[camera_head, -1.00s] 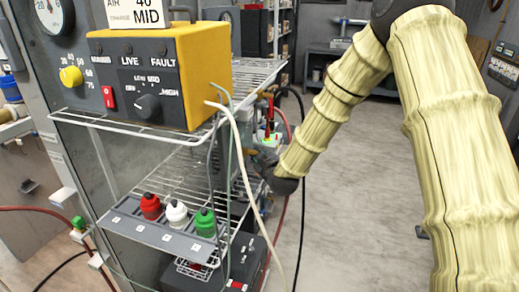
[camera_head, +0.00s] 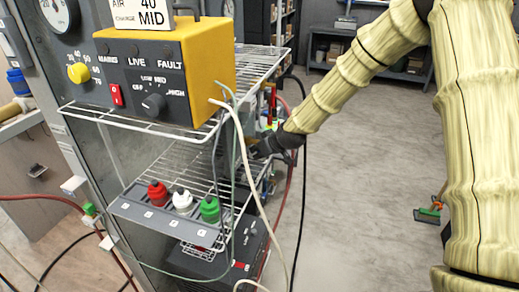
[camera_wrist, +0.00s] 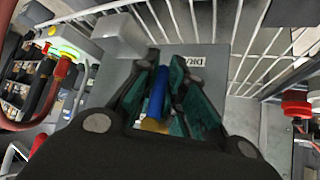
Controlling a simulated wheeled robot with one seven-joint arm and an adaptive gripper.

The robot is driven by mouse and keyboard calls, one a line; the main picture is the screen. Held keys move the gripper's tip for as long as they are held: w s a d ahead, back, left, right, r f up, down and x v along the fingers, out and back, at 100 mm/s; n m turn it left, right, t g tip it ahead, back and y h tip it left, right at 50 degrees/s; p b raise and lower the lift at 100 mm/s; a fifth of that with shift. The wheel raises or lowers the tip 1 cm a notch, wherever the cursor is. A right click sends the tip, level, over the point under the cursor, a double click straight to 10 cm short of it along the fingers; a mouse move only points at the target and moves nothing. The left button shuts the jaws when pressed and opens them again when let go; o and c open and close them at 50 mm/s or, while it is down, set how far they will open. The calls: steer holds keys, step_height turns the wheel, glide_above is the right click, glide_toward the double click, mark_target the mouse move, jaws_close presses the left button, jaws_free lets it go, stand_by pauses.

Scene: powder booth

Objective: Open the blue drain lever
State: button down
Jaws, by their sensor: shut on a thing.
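The blue drain lever (camera_wrist: 157,92) shows in the wrist view as a blue bar with a brass-coloured end, in front of a grey plate (camera_wrist: 210,47) with a partly hidden label. My gripper (camera_wrist: 164,78) has its teal-padded fingers on both sides of the lever and is shut on it. In the head view my gripper (camera_head: 262,146) is dark and small at the right edge of the wire rack. The lever cannot be made out there.
The wire rack (camera_head: 142,125) carries a yellow control box (camera_head: 214,62). Its lower shelf holds red, white and green bottles (camera_head: 182,201). Pale cables hang in front of the rack near my gripper. Open floor (camera_head: 355,200) lies to the right.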

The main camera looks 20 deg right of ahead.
stand_by(0.3)
steer(key=c, duration=1.5)
jaws_free()
steer(key=shift+s, duration=0.1)
steer(key=shift+w+v, duration=0.2)
steer(key=shift+v, duration=5.75)
steer(key=shift+d+r, duration=0.1)
steer(key=shift+r, duration=0.05)
